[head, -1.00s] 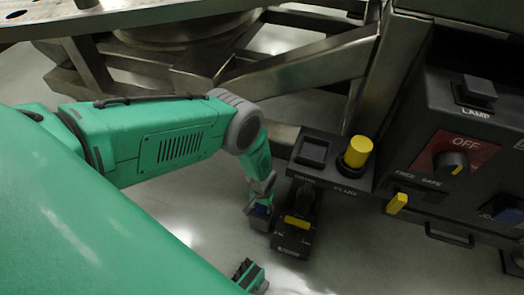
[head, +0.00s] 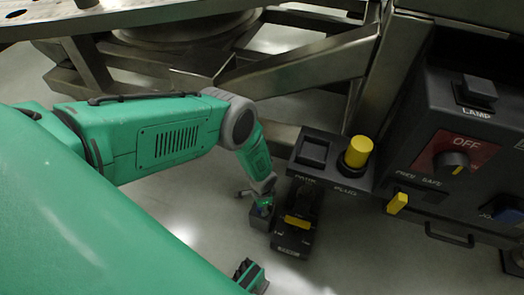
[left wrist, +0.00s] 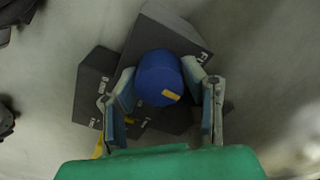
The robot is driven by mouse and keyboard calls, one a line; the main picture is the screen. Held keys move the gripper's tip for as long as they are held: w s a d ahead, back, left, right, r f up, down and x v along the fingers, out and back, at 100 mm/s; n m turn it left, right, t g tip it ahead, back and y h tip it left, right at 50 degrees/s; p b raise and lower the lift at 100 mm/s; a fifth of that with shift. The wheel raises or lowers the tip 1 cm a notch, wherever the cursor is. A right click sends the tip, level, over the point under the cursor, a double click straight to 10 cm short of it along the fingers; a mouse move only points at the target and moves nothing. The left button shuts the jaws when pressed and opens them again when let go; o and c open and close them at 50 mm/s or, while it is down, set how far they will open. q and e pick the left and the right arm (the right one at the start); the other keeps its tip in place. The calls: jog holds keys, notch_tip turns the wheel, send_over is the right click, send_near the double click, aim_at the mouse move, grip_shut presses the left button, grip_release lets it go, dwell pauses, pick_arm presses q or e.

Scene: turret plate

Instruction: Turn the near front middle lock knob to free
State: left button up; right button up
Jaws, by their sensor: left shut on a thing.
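The lock knob (left wrist: 158,72) is a blue round knob with a yellow mark at its lower right in the left wrist view. My left gripper (left wrist: 160,84) is shut on the knob, one finger on each side. In the head view my left gripper (head: 258,197) is at the small dark box (head: 262,222) low by the floor, with a bit of blue showing between its fingers. My right gripper does not show.
A dark unit with a yellow handle (head: 298,222) stands just right of the box. Above it is a panel with a yellow plug (head: 357,152). A control cabinet (head: 450,110) stands at the right. Metal frame beams (head: 300,70) cross behind. Open floor lies below.

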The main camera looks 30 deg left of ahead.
pick_arm(q)
jog(key=m, duration=0.4)
jog(key=shift+s, duration=0.1)
jog(key=shift+a+m, duration=0.1)
jog(key=shift+m, duration=1.7)
jog(key=o, duration=1.1)
jog(key=shift+o, duration=0.2)
jog(key=shift+r, duration=3.7)
